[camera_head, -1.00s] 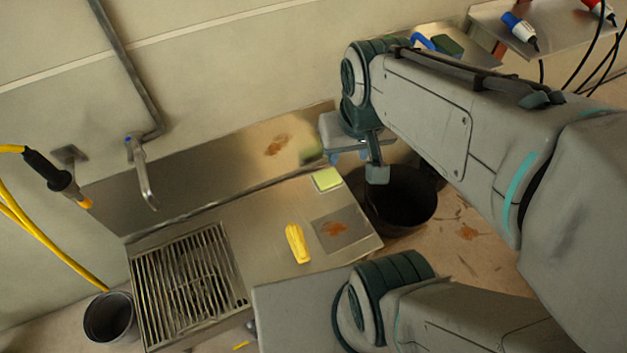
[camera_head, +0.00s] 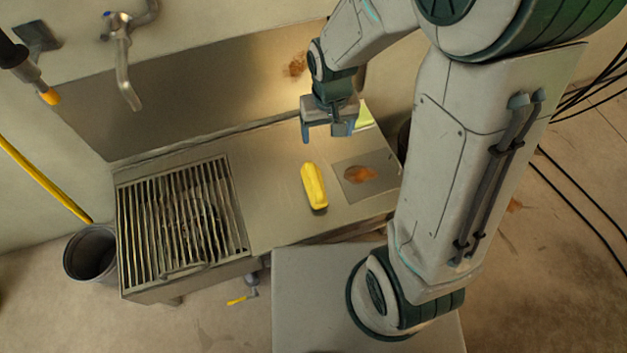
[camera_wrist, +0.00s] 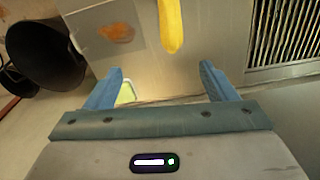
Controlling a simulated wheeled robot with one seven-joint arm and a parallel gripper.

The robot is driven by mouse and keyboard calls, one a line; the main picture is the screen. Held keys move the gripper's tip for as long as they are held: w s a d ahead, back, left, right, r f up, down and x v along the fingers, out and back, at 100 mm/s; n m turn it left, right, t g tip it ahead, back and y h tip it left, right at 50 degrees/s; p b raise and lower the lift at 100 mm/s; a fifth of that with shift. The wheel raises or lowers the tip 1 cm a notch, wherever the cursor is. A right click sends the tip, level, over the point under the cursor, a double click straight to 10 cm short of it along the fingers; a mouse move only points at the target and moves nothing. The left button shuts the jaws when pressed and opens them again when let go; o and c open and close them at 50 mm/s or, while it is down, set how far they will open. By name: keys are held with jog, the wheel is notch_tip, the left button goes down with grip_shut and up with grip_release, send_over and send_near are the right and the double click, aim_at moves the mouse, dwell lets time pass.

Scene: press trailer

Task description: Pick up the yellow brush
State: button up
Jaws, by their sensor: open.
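The yellow brush (camera_head: 314,187) lies on the steel counter (camera_head: 270,165), between the slatted grate and a rust-stained plate. In the wrist view the yellow brush (camera_wrist: 171,24) shows at the top, partly cut off by the frame edge, beyond the fingertips. My gripper (camera_head: 328,138) is open and empty above the back of the counter, behind the brush in the head view. In the wrist view its two blue fingers (camera_wrist: 163,72) stand wide apart, with the brush ahead of the gap and not between them.
A slatted grate (camera_head: 185,215) fills the counter's left part. A stained square plate (camera_head: 381,188) lies right of the brush. A green sponge (camera_head: 365,116) is behind my gripper. A dark bucket (camera_wrist: 45,52) stands beside the counter. A tap (camera_head: 122,65) juts from the wall at left.

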jog(key=b, duration=0.4)
send_near(314, 177)
jog(key=shift+n+g, duration=0.3)
notch_tip(314, 177, down, 7)
jog(key=b, duration=0.3)
jog(key=shift+w, duration=0.15)
jog(key=shift+f+b, duration=1.95)
jog(key=shift+f, duration=1.1)
jog(key=shift+r, duration=0.1)
jog(key=c, duration=1.1)
